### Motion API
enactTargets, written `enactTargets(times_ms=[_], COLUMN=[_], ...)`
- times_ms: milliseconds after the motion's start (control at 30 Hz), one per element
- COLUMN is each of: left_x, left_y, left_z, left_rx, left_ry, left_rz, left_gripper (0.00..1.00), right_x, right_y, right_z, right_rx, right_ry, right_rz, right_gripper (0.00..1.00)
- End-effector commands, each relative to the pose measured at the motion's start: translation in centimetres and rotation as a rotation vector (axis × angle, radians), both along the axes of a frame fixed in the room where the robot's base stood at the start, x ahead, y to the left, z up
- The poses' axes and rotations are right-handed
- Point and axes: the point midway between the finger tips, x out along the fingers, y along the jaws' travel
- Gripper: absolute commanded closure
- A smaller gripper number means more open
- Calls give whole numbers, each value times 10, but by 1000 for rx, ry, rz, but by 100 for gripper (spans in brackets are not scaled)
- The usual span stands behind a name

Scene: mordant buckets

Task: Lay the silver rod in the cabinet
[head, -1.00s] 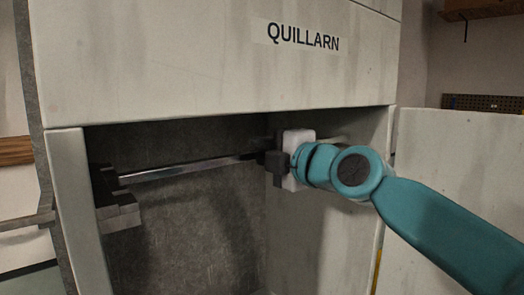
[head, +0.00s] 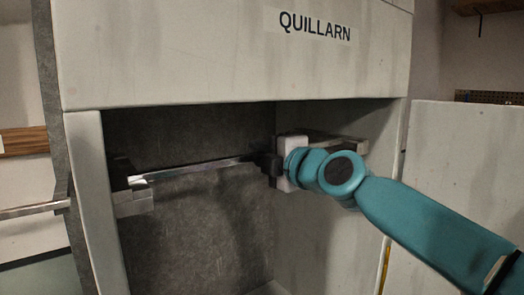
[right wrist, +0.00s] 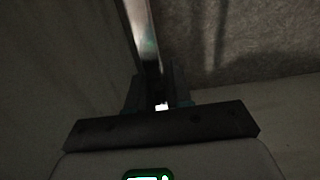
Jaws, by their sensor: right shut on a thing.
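The cabinet (head: 180,60) is a pale, stained box marked QUILLARN, with an open dark recess below. The silver rod (head: 205,167) lies nearly level across the recess. My right gripper (head: 268,164) is inside the recess, shut on the rod's right part. The rod's left end is at a grey bracket (head: 133,203) by the left wall; I cannot tell whether it touches. A second bracket (head: 350,144) shows behind my right gripper, partly hidden. In the right wrist view the rod (right wrist: 143,35) runs upward from between the dark fingers. My left gripper is not in view.
The cabinet's upper front overhangs the recess, and its pale side walls bound it. A pale door or panel (head: 465,170) stands at the right. A metal bar (head: 30,210) sticks out outside the cabinet's left side. The recess below the rod is clear where visible.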

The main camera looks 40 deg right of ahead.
Motion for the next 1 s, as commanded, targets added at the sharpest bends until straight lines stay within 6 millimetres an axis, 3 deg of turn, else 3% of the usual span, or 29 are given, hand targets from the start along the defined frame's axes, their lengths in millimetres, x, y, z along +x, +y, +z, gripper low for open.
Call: enactTargets(times_ms=[467, 500, 567, 867, 1000], left_x=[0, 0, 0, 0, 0], left_y=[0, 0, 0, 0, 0], left_z=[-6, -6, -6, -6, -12], left_rx=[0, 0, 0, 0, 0], left_ry=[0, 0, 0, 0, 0], left_rz=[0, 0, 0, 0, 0], left_gripper=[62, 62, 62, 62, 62], right_x=[-1, -1, -1, -1, -15], right_y=[-1, -1, -1, 0, 1], right_z=[1, 1, 1, 0, -1], right_rx=[0, 0, 0, 1, -1], right_ry=[-5, -5, -5, -2, -5], right_rz=[-2, -2, -2, -1, -1], right_gripper=[100, 71, 51, 51, 51])
